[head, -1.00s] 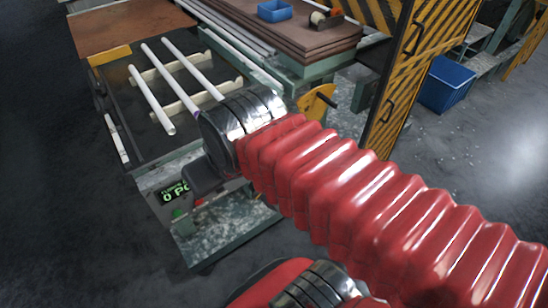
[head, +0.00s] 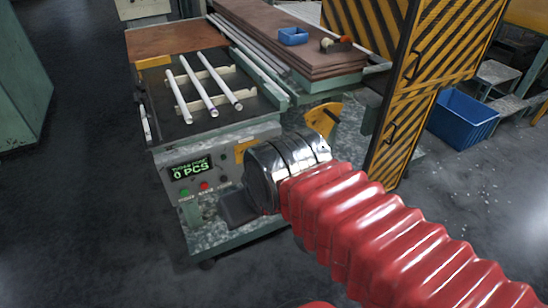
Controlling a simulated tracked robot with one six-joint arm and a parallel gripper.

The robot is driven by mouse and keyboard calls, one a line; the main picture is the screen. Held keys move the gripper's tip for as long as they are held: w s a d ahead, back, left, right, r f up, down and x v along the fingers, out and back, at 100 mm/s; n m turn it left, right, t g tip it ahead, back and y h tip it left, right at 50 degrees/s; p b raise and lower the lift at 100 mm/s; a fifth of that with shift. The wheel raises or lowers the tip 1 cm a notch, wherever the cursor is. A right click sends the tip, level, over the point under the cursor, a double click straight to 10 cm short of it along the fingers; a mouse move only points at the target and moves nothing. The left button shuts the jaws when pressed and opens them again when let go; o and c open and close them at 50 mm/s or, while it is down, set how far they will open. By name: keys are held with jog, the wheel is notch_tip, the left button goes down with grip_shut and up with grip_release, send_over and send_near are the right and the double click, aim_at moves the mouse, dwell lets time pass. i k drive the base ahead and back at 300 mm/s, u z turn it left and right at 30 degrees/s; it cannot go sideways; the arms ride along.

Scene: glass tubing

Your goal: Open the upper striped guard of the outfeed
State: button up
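The striped guard stands at the right of the machine in the head view, in yellow and black diagonals. Its upper panel (head: 455,42) has a dark bar handle (head: 427,51) near its left edge and looks closed. A lower striped panel (head: 404,130) sits below it with its own handle. My arm reaches in from the lower right in a red ribbed sleeve. Its metal wrist is in front of the machine, left of and below the guard, apart from the handle. A dark part of my gripper (head: 238,208) shows beside the wrist; its fingers cannot be made out.
A machine table (head: 165,125) holds three white tubes (head: 211,97) on pale racks. Its front has a display (head: 191,170) reading 0 PCS. A blue tray (head: 293,36) lies on stacked brown boards (head: 300,62). A blue bin (head: 462,120) stands right of the guard. Open floor lies at lower right.

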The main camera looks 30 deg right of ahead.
aim_at(473, 53)
jog(key=k, duration=0.15)
jog(key=z, duration=0.65)
jog(key=i, duration=1)
jog(key=z, duration=1.5)
